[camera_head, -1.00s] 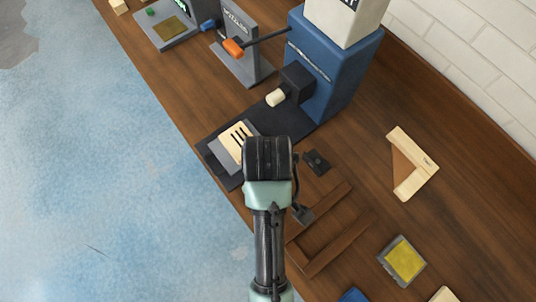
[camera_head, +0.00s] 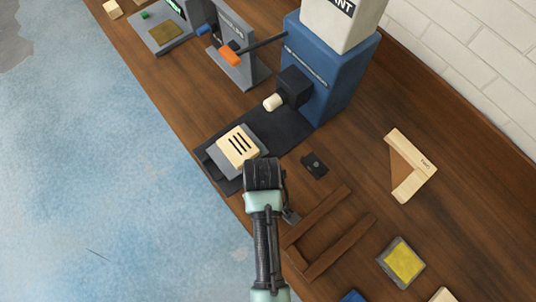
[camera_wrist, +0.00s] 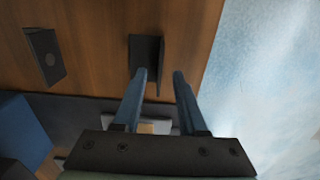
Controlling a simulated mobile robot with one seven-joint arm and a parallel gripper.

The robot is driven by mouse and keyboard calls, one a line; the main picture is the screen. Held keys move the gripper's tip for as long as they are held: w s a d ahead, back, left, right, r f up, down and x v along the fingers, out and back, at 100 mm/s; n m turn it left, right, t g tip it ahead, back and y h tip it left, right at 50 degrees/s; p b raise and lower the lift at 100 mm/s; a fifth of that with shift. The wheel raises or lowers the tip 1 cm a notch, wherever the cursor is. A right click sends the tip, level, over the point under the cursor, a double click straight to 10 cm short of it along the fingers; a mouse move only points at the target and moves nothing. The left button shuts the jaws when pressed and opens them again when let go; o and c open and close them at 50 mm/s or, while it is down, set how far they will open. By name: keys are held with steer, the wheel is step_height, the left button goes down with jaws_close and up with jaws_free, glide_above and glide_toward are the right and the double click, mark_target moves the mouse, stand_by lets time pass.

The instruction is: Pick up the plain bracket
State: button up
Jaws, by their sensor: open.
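The plain bracket (camera_wrist: 147,52) is a dark grey angled piece with a flat face and a thin upright flange. In the wrist view it lies on the wood near the table edge, just beyond my fingertips. My gripper (camera_wrist: 159,74) is open and empty, and the flange shows in line with the gap between its fingers. I cannot tell whether they touch.
A black mat (camera_head: 273,133) holds a grey plate with a slotted cream block (camera_head: 238,147), beside a blue machine (camera_head: 325,75). Brown wooden rails (camera_head: 340,248) lie right of my arm. A pale wooden corner frame (camera_head: 410,168) lies farther right, with bare wood between.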

steer(key=shift+a+f, duration=0.1)
steer(key=shift+f, duration=1.3)
jaws_close()
steer(key=shift+w, duration=0.1)
